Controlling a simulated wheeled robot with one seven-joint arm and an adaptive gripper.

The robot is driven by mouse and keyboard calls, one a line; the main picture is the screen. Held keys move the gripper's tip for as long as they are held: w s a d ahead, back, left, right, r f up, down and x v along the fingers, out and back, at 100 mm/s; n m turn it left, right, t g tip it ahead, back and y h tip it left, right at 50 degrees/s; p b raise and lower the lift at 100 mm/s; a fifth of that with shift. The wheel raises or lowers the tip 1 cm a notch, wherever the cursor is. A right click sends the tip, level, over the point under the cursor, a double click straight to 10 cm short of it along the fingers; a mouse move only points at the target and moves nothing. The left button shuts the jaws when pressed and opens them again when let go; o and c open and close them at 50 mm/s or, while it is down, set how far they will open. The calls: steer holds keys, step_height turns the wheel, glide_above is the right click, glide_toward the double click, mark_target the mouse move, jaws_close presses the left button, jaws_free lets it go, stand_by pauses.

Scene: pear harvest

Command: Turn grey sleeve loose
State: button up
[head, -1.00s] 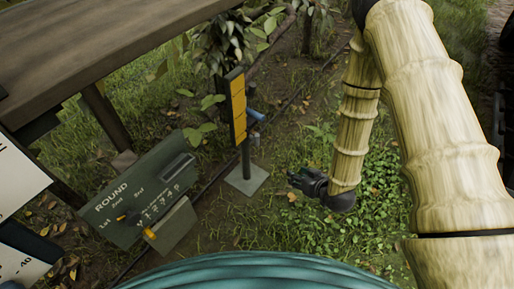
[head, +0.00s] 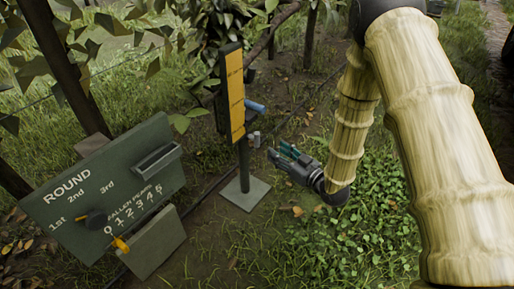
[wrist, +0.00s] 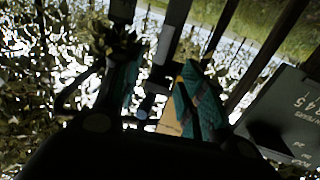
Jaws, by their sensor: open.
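A small grey sleeve (head: 256,139) sticks out from the right side of a post with a yellow-orange panel (head: 235,97), below a blue cylinder (head: 255,106). My gripper (head: 282,153) is open and empty, to the right of the grey sleeve and apart from it in the head view. Its fingers have teal pads and point left toward the post. In the wrist view the two fingers (wrist: 163,95) stand apart, with part of the orange panel (wrist: 172,117) showing between them. That view is dark, and I cannot tell the sleeve for sure there.
A dark green ROUND board (head: 105,185) with a black knob and an orange pointer stands at the left. The post has a square grey foot (head: 243,198). Leafy branches (head: 222,30) hang behind the post. Low green plants cover the ground below my arm.

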mark_target(259, 139)
steer(key=shift+y, duration=0.3)
steer(key=b+x, duration=0.5)
steer(key=x, duration=0.5)
steer(key=shift+f, duration=0.1)
steer(key=shift+w+a+b, duration=0.45)
steer(key=shift+w+a, duration=0.05)
steer(key=shift+w, duration=0.05)
steer(key=shift+r, duration=0.2)
jaws_close()
